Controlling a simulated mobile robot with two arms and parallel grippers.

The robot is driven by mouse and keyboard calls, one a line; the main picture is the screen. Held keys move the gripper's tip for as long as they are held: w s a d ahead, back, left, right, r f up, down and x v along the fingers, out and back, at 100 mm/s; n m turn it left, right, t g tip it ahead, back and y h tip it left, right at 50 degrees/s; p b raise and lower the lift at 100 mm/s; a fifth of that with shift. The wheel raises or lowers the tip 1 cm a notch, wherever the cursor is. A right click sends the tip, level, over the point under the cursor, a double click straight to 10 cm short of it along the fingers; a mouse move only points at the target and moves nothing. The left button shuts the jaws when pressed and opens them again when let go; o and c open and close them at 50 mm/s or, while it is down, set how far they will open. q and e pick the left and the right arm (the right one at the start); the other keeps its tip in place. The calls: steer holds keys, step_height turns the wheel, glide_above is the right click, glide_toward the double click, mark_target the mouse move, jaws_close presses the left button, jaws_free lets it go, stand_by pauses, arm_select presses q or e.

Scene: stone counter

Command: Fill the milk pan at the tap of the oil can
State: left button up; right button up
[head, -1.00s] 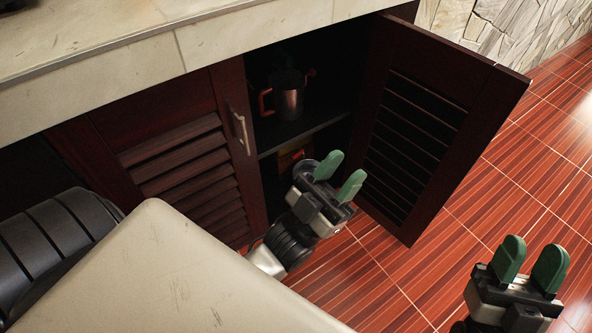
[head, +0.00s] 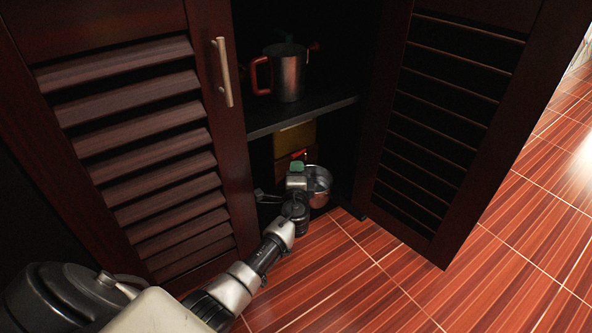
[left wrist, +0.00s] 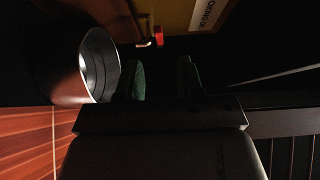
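The oil can is a yellow tin (head: 295,138) in the lower compartment of the open cupboard. In the left wrist view the tin (left wrist: 185,14) shows part of its lettering and a red tap (left wrist: 157,36). The milk pan (head: 319,187) is a shiny metal vessel low in the cupboard opening, below the tap; it also shows in the left wrist view (left wrist: 100,66). My left gripper (head: 297,168) is beside the pan. Its green fingers (left wrist: 163,78) stand apart near the pan's rim, with only darkness visible between them. A pan handle cannot be made out. My right gripper is out of view.
A shelf (head: 305,117) runs above the oil can and carries a metal mug with a red handle (head: 289,75). The open louvred door (head: 440,120) stands to the right, the closed door (head: 150,130) to the left. The tiled floor in front is clear.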

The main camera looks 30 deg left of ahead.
mark_target(296, 157)
arm_select(q)
steer(key=shift+y, duration=0.3)
steer(key=b+x, duration=0.4)
steer(key=x, duration=0.3)
steer(key=shift+w+a+f, duration=0.2)
steer(key=shift+a, duration=0.15)
jaws_close()
